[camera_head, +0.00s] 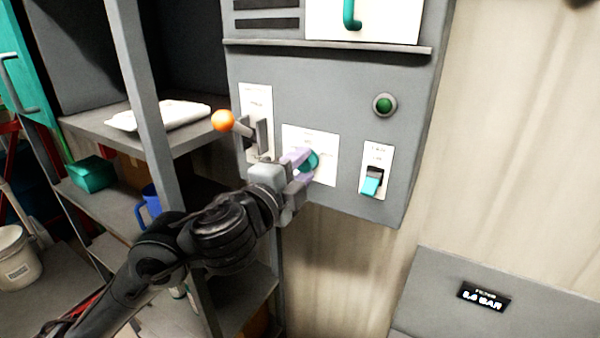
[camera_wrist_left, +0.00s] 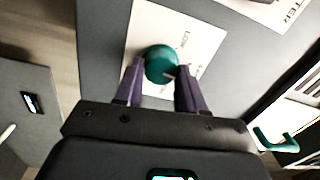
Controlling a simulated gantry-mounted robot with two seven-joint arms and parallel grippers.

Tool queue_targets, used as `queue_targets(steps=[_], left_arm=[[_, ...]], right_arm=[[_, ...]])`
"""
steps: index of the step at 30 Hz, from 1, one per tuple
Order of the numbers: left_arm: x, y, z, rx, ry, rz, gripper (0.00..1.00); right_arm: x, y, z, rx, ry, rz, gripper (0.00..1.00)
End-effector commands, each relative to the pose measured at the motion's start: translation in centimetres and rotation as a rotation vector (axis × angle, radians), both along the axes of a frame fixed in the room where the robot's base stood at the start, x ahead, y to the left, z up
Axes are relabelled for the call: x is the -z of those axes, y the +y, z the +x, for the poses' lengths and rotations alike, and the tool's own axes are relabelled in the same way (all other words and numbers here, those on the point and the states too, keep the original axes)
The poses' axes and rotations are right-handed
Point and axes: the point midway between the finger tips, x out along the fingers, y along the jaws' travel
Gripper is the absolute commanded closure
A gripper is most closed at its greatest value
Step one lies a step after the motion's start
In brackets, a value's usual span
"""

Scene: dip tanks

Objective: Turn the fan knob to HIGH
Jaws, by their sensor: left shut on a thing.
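The fan knob (camera_head: 313,160) is a round teal knob on a white label plate (camera_head: 325,144) on the grey control panel. My left gripper (camera_head: 302,168) is shut on it, with one lilac finger on each side, and partly hides it in the head view. In the left wrist view the knob (camera_wrist_left: 161,63) sits between the two purple fingertips (camera_wrist_left: 160,78). A small pale mark shows on the knob's edge. My right gripper is in neither view.
Left of the knob is a lever with an orange ball (camera_head: 223,120). To its right are a green button (camera_head: 385,104) and a teal rocker switch (camera_head: 371,182). Grey shelves (camera_head: 120,215) stand at left. A display box (camera_head: 484,297) sits low at right.

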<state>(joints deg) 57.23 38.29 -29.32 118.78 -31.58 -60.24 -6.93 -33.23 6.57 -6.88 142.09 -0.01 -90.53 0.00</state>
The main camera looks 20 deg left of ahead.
Motion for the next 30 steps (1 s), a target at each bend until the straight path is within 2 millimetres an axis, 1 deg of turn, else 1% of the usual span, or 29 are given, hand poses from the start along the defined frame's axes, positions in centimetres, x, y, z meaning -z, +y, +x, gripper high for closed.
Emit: queue_targets(steps=[1, 18, 24, 30], left_arm=[[0.2, 0.1, 0.0, -0.001, -0.007, 0.046, 0.91], [0.3, 0.2, 0.0, -0.003, -0.087, 0.575, 0.91], [0.4, 0.2, 0.0, -0.002, -0.11, 0.729, 0.91], [0.4, 0.2, 0.1, -0.002, -0.124, 0.84, 0.91]], right_arm=[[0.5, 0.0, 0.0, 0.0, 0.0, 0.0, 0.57], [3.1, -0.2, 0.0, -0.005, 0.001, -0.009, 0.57], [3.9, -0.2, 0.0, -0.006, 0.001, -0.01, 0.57], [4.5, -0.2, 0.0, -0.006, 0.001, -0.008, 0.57]])
